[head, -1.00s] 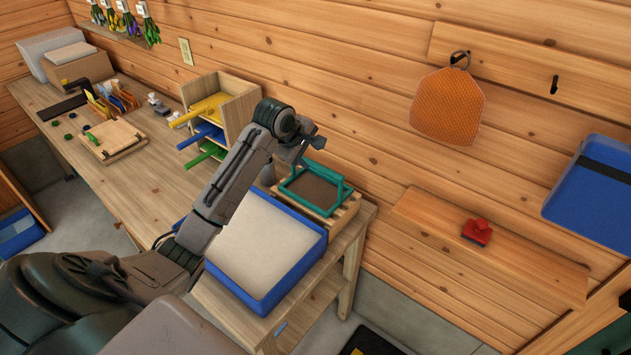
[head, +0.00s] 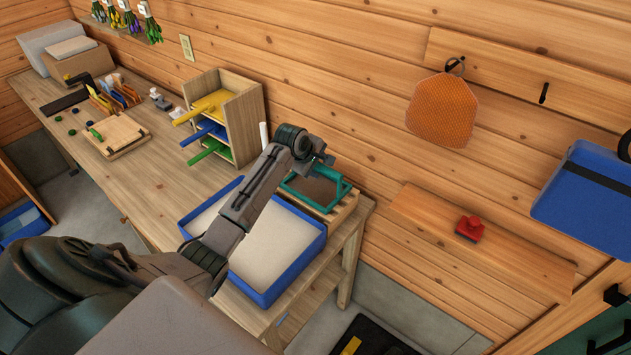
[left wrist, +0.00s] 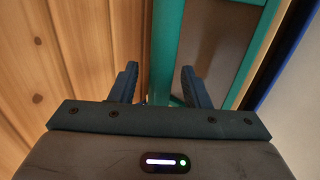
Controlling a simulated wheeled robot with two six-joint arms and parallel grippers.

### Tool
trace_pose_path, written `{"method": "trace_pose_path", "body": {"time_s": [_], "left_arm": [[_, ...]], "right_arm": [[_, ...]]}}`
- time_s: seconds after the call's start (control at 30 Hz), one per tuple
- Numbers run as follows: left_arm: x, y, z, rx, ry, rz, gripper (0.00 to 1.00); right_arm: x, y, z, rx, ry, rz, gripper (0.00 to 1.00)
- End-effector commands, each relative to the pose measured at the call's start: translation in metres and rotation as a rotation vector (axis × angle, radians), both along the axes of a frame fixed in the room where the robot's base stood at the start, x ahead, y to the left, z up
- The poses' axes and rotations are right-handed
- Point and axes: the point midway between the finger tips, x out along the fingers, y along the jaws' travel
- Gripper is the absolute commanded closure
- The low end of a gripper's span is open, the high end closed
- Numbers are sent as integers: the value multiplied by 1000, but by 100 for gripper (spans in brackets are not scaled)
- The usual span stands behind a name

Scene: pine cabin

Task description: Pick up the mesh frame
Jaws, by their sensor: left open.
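The mesh frame (head: 316,189) is a teal rectangle around brown mesh, resting on a slatted wooden stand (head: 347,207) at the right end of the bench, against the wall. It also fills the upper middle of the left wrist view (left wrist: 216,45). My left gripper (head: 326,160) is over its wall-side edge; my arm hides part of the frame. In the left wrist view my fingers (left wrist: 160,80) are open, with a teal bar running between and beyond them. I cannot tell whether they touch it. My right gripper is not in view.
A blue tray (head: 265,301) with a pale surface lies beside the frame, partly under my arm. A wooden rack (head: 240,117) with coloured handled trays stands left. The plank wall is close behind, with an orange mitt (head: 442,110) and a shelf holding a red object (head: 469,227).

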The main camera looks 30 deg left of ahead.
Motion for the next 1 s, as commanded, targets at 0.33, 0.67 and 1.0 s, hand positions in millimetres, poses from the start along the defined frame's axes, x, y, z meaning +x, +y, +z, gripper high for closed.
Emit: {"method": "trace_pose_path", "body": {"time_s": [0.33,0.67,1.0], "left_arm": [[0,0,0,0,0,0,100],[0,0,1,0,-2,0,100],[1,0,26,2,-5,-1,100]], "right_arm": [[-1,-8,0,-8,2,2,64],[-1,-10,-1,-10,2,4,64],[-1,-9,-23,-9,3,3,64]]}}
